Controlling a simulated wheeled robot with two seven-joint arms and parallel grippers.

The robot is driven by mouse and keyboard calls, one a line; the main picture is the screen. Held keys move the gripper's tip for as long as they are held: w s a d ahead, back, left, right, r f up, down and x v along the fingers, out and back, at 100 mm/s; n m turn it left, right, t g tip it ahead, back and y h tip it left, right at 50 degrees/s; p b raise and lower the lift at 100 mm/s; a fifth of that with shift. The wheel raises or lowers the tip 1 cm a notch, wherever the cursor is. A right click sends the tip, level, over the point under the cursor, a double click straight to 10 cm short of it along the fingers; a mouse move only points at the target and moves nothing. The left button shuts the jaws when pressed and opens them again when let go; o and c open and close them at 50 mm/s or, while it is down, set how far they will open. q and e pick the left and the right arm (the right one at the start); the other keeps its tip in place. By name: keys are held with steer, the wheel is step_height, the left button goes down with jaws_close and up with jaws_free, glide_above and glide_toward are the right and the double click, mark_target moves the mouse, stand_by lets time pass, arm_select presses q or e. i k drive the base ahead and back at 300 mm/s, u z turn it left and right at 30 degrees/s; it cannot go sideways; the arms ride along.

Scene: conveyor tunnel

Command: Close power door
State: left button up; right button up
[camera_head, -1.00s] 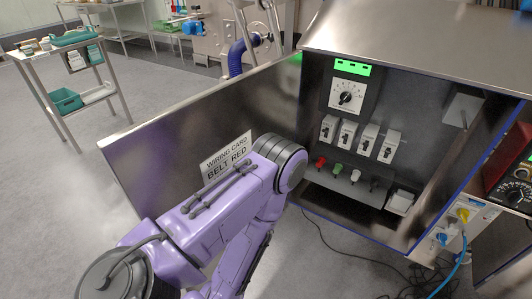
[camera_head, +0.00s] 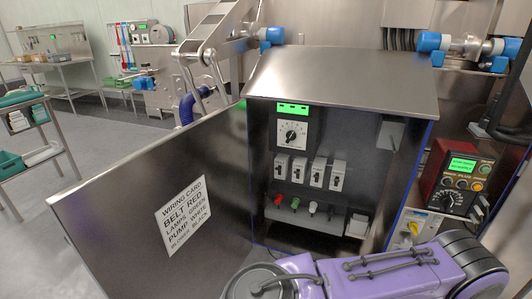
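The power door (camera_head: 150,192) is a dark metal panel, hinged at the left side of the power cabinet (camera_head: 340,85). It stands wide open, swung out to the left. A white wiring card (camera_head: 186,215) is on its inner face. Inside the cabinet are a dial (camera_head: 291,135), several switches (camera_head: 309,170) and coloured plugs (camera_head: 312,207). A purple arm of mine crosses the bottom right, in front of the cabinet's lower edge. Neither gripper shows in the view, and I cannot tell whether anything touches the door.
A control box (camera_head: 459,177) with a green screen stands right of the cabinet, above sockets with cables. A metal cart (camera_head: 62,165) with green trays is at the far left. Grey floor (camera_head: 100,145) is clear behind the door.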

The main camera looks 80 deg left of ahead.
mark_target(108, 217)
steer(key=u, duration=0.05)
steer(key=k, duration=2.15)
steer(key=u, duration=1.6)
steer(key=i, duration=1)
